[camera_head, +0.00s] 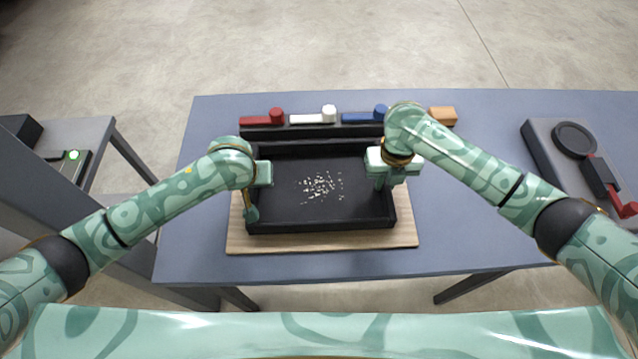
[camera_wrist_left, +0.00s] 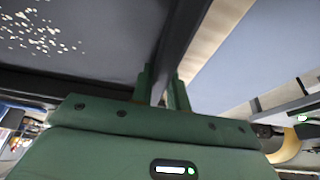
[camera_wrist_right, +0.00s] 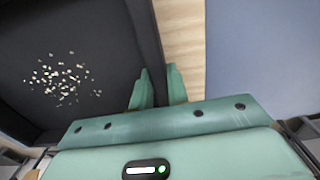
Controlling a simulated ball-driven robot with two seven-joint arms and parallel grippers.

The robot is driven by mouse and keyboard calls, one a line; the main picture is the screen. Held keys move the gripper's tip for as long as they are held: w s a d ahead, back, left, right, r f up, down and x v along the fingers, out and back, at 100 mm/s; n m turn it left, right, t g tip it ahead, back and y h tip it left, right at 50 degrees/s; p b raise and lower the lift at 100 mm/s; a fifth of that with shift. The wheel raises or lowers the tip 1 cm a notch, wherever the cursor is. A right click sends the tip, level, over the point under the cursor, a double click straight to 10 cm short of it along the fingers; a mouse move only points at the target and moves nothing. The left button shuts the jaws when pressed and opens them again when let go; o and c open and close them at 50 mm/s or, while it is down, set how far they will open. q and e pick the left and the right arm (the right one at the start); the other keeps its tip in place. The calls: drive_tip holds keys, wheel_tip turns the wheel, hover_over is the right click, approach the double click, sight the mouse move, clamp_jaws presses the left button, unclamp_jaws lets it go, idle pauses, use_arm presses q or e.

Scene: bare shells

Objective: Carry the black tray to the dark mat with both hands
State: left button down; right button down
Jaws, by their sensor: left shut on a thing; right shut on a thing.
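The black tray (camera_head: 320,226) is in the middle of the head view, with many small pale bits (camera_head: 320,186) lying loose inside. My left gripper (camera_head: 251,212) is shut on the tray's left wall; the left wrist view shows its fingers on both sides of the wall (camera_wrist_left: 180,40). My right gripper (camera_head: 381,183) is shut on the tray's right wall, and the right wrist view shows that wall (camera_wrist_right: 147,35) between the fingers. The tray is over a pale wooden board (camera_head: 320,243); I cannot tell whether it touches it. I cannot make out a dark mat.
The board lies on a blue-grey table (camera_head: 460,240). Behind the tray are red (camera_head: 262,119), white (camera_head: 313,117), blue (camera_head: 365,116) and orange (camera_head: 442,115) pieces. A grey unit with a black disc (camera_head: 575,139) stands at the right. A separate stand (camera_head: 92,135) is at the left.

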use_arm(q)
drive_tip(key=shift+r, duration=0.1)
use_arm(e)
drive_tip(key=shift+w+r, duration=0.1)
drive_tip(key=shift+r, duration=0.05)
idle(0.7)
